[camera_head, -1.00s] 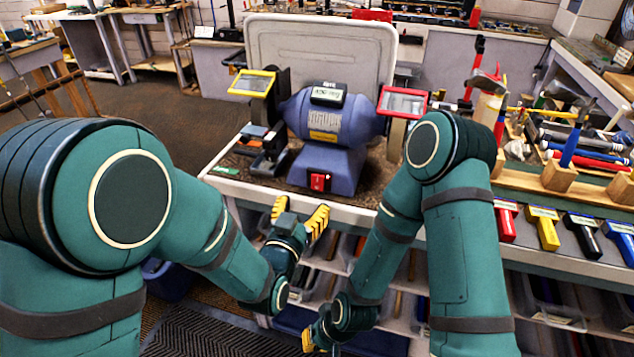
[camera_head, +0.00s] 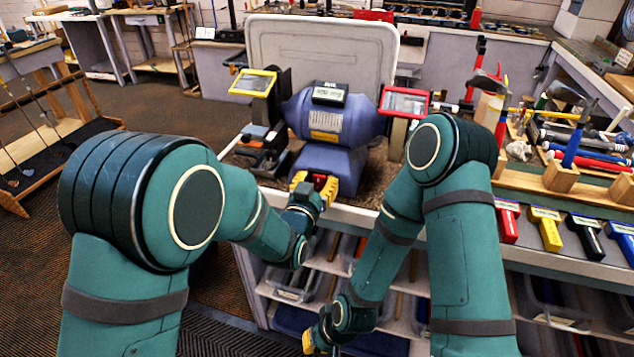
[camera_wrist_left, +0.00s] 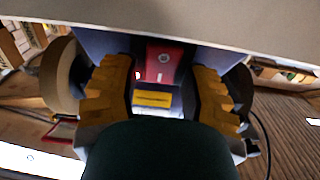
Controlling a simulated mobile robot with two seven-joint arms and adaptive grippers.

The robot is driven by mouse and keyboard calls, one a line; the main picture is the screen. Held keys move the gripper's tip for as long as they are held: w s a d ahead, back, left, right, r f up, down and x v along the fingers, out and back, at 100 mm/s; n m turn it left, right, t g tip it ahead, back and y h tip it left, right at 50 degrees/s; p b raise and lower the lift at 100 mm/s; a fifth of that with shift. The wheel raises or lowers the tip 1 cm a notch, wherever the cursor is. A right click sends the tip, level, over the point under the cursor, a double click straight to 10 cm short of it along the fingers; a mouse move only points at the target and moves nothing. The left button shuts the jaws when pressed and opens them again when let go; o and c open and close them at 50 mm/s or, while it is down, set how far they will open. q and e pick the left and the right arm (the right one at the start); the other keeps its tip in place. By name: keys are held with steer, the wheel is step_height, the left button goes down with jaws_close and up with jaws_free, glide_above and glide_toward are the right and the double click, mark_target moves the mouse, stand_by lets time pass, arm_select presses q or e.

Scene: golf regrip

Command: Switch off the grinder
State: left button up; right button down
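The blue bench grinder (camera_head: 331,125) stands on the workbench with a framed shield on each side. Its red switch (camera_head: 319,180) is low on the front of the base. My left gripper (camera_head: 315,186) is open at the front of the base, with its yellow fingers on either side of the switch. In the left wrist view the red switch (camera_wrist_left: 165,60) lies between the open fingers (camera_wrist_left: 165,95), and nothing is held. Whether a finger touches the switch I cannot tell. My right gripper (camera_head: 308,342) hangs low in front of the shelves, mostly hidden.
The yellow-framed shield (camera_head: 252,83) is left and the red-framed shield (camera_head: 404,103) right of the grinder. A wooden rack with hammers and colored tools (camera_head: 560,178) fills the right bench. Shelves with bins lie under the bench edge.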

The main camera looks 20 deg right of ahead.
arm_select(q)
jaws_close()
steer(key=shift+f+t+h, duration=0.15)
steer(key=shift+t+h, duration=0.35)
steer(key=shift+t, duration=0.1)
steer(key=shift+t+h, duration=0.4)
steer(key=shift+t, duration=0.2)
steer(key=o, duration=0.5)
jaws_free()
